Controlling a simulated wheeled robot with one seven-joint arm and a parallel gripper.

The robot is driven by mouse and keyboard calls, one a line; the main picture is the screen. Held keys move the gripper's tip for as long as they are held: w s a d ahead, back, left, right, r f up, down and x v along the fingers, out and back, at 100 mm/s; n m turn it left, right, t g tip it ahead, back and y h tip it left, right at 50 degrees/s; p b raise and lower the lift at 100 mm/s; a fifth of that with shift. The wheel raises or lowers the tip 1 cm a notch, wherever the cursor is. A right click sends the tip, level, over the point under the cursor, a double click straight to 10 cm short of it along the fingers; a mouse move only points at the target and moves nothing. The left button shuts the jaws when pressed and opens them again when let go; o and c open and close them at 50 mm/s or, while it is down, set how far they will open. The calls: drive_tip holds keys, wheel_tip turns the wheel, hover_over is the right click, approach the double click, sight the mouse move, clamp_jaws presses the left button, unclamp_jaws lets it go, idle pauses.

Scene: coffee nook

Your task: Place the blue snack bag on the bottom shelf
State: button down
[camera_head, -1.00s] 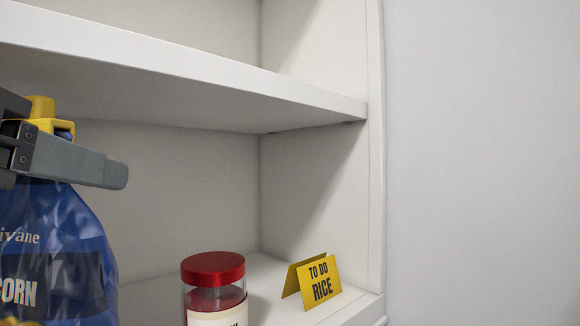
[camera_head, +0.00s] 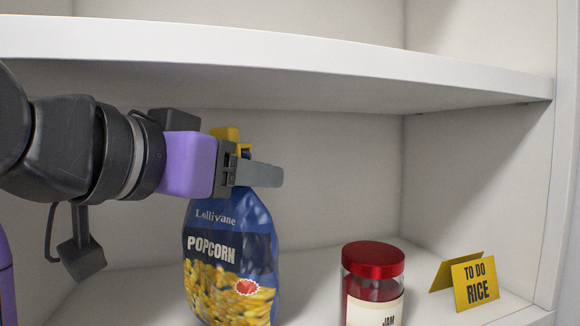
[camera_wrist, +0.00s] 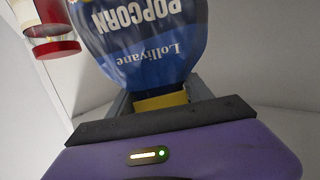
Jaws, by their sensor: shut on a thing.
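The blue snack bag (camera_head: 230,262) is a popcorn bag with a yellow clip-like top. It hangs upright below my gripper (camera_head: 262,172) in the head view, inside the shelf space. My gripper is shut on the bag's top end. The bag also shows upside down in the wrist view (camera_wrist: 145,40), just beyond the jaws. The bottom shelf (camera_head: 420,262) is a white board under the bag. The bag's lower end is cut off by the frame, so I cannot tell whether it touches the shelf.
A jam jar with a red lid (camera_head: 372,285) stands on the shelf right of the bag. A yellow folded card reading "TO DO RICE" (camera_head: 475,283) stands further right. A white upper shelf (camera_head: 300,58) runs above my gripper. Bare shelf shows left of the bag.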

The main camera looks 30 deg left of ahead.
drive_tip(key=shift+f, duration=0.2)
drive_tip(key=shift+c, duration=2.2)
unclamp_jaws()
drive_tip(key=shift+r, duration=0.1)
drive_tip(key=shift+r, duration=0.15)
drive_tip(key=shift+s+b, duration=0.3)
drive_tip(key=shift+s, duration=0.15)
drive_tip(key=b+v, duration=0.4)
drive_tip(key=v, duration=0.7)
drive_tip(key=shift+r, duration=0.15)
